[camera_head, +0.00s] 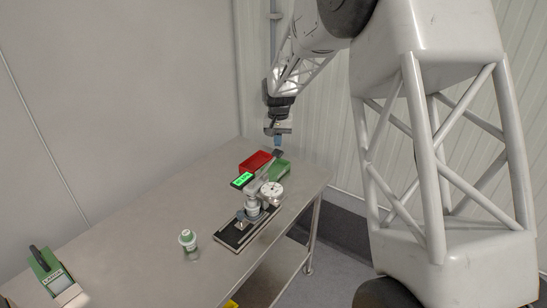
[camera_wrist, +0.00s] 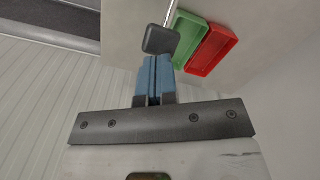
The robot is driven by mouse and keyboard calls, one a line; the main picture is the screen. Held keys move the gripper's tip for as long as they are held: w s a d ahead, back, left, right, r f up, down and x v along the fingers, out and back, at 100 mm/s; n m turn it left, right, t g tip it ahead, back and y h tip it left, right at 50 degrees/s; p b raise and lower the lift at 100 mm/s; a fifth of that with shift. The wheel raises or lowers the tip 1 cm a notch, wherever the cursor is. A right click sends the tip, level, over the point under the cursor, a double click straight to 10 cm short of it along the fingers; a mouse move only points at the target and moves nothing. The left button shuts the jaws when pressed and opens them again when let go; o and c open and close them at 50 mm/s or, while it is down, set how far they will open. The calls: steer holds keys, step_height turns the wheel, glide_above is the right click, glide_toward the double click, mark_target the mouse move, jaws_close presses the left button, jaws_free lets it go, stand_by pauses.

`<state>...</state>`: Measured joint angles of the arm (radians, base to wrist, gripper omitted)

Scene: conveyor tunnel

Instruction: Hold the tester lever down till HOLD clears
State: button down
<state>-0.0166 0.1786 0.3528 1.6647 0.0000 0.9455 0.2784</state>
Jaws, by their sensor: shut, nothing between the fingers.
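The tester (camera_head: 252,207) stands on a dark base plate on the steel table, with a round dial and a small lit green display (camera_head: 242,180); I cannot read its text surely. Its lever ends in a dark square pad (camera_head: 277,154) toward the back right. The pad shows large in the wrist view (camera_wrist: 161,40), on a thin metal rod. My gripper (camera_head: 278,143) is shut and empty, pointing down just above the pad. In the wrist view its blue fingertips (camera_wrist: 154,66) are together beside the pad's edge; I cannot tell whether they touch it.
A red tray (camera_head: 254,161) and a green tray (camera_head: 281,170) sit behind the tester. A small jar with a green and white lid (camera_head: 188,241) stands in front left of it. A green device (camera_head: 50,275) is at the table's near left. The table (camera_head: 130,235) between is clear.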

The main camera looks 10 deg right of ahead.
mark_target(278, 152)
steer(key=shift+r, duration=0.15)
steer(key=shift+r, duration=2.35)
steer(key=s+r, duration=0.4)
steer(key=s, duration=0.5)
steer(key=s+d+r+n+t, duration=0.1)
steer(key=s+r, duration=0.2)
steer(key=s, duration=0.6)
steer(key=s+r, duration=0.4)
steer(key=s, duration=0.5)
steer(key=s+f+n, duration=0.1)
steer(key=s+f, duration=0.1)
steer(key=s, duration=1)
steer(key=s+f+t, duration=0.1)
steer(key=s+f, duration=0.1)
steer(key=s, duration=1)
steer(key=shift+s+d+n+t, duration=0.15)
steer(key=shift+d+n+t, duration=0.15)
steer(key=shift+d+n, duration=0.1)
